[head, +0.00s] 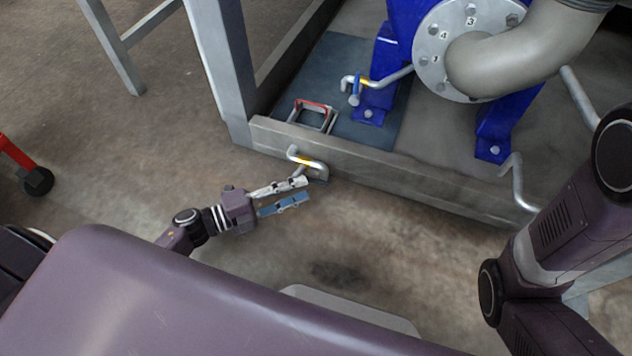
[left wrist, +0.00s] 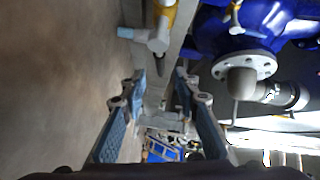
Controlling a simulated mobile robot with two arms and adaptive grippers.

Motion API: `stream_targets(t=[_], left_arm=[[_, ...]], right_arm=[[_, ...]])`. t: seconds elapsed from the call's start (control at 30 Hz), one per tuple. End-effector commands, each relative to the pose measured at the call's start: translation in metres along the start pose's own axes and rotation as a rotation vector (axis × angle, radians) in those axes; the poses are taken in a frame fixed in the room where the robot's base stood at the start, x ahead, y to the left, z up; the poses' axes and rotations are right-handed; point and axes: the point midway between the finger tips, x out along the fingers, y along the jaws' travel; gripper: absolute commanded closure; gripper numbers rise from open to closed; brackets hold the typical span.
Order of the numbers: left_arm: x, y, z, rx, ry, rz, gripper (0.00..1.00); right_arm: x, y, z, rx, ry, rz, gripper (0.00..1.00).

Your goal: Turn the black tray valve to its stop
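A short bent metal drain pipe (head: 308,162) with a yellow band sticks out of the front of the grey tray wall (head: 400,180). A small dark part shows just under it, and I cannot tell for sure whether it is the black valve handle. The pipe also shows at the top of the left wrist view (left wrist: 158,38). My left gripper (head: 305,190) is open, its two fingers apart, just below and in front of the pipe. In the left wrist view the fingers (left wrist: 160,85) have nothing visibly gripped between them. My right gripper is out of view.
A second pipe with a blue handle (head: 355,88) stands behind the tray wall, near a red-handled frame (head: 311,112). A blue pump (head: 405,30) and large grey pipe (head: 520,50) are behind.

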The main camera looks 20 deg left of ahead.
Motion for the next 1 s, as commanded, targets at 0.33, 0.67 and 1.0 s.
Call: stream_targets(t=[0.33, 0.67, 1.0], left_arm=[[0.056, 0.002, -0.002, 0.002, 0.007, -0.002, 0.71], [0.069, -0.001, -0.002, 0.002, 0.006, 0.000, 0.71], [0.069, 0.000, -0.003, 0.001, 0.006, 0.000, 0.96]], right_arm=[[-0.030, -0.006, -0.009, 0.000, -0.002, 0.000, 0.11], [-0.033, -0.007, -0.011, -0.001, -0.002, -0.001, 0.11], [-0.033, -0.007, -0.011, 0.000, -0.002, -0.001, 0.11]])
